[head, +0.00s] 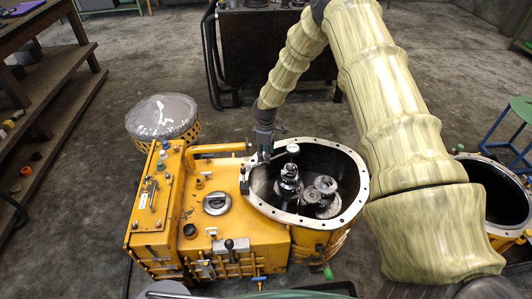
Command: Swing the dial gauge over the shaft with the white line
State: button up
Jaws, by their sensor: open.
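The yellow transmission case (235,235) stands in the middle of the head view, with its round, metal-rimmed opening (362,165) facing up. Inside are a tall dark shaft (288,183) on the left and a toothed gear shaft (325,186) on the right, with lower gears between them. A small pale round head, apparently the dial gauge (292,149), shows above the left shaft near the rim's back left. A white line on either shaft is too small to tell. My gripper (264,157) is open at the rim's back left, just left of the gauge head; contact cannot be told.
Another yellow housing (492,190) stands at the right, partly behind my arm. A covered round basket (162,117) is behind the case at left. Wooden shelves (50,90) line the left edge, and a dark bench (270,45) stands behind. A blue-green stool (515,125) is at right.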

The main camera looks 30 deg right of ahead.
notch_tip(320, 180, up, 12)
dwell(0.6)
dwell(0.4)
